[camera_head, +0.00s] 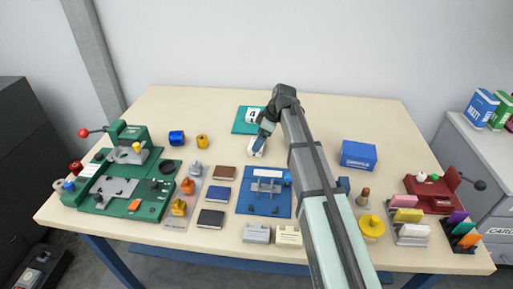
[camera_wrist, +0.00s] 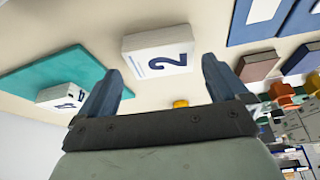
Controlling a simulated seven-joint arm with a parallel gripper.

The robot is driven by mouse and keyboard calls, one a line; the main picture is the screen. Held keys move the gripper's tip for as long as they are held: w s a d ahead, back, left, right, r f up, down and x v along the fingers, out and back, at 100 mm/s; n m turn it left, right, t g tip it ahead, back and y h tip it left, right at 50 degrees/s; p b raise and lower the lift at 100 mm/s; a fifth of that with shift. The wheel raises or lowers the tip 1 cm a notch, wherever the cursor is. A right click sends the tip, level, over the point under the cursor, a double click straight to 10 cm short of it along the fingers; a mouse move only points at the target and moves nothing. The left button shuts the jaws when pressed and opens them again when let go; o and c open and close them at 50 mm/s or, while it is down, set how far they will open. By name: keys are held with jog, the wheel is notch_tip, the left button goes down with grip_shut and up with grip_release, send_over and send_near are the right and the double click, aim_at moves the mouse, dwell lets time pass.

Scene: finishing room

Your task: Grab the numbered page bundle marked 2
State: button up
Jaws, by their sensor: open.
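The white page bundle marked 2 (camera_wrist: 158,52) lies on the table in the wrist view, label facing up. It shows just beyond and between my fingertips. In the head view the bundle (camera_head: 254,154) is mostly hidden by my gripper (camera_head: 260,143). My gripper (camera_wrist: 162,66) is open, with nothing between its blue fingers. I cannot tell how high the fingertips are above the bundle. A second white bundle (camera_wrist: 60,96), marked 4 in the head view (camera_head: 253,116), lies on a teal mat (camera_wrist: 62,70), beside my left finger in the wrist view.
A blue board with a fixture (camera_head: 263,206) lies in front of the bundle. Small dark and brown books (camera_head: 215,195) are left of it. A blue box (camera_head: 358,153) stands to the right. A green machine (camera_head: 125,175) fills the left side. The table's back is mostly clear.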

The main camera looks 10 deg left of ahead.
jog(key=x, duration=0.3)
jog(key=shift+f, duration=0.25)
jog(key=c, duration=0.8)
jog(key=shift+r, duration=0.1)
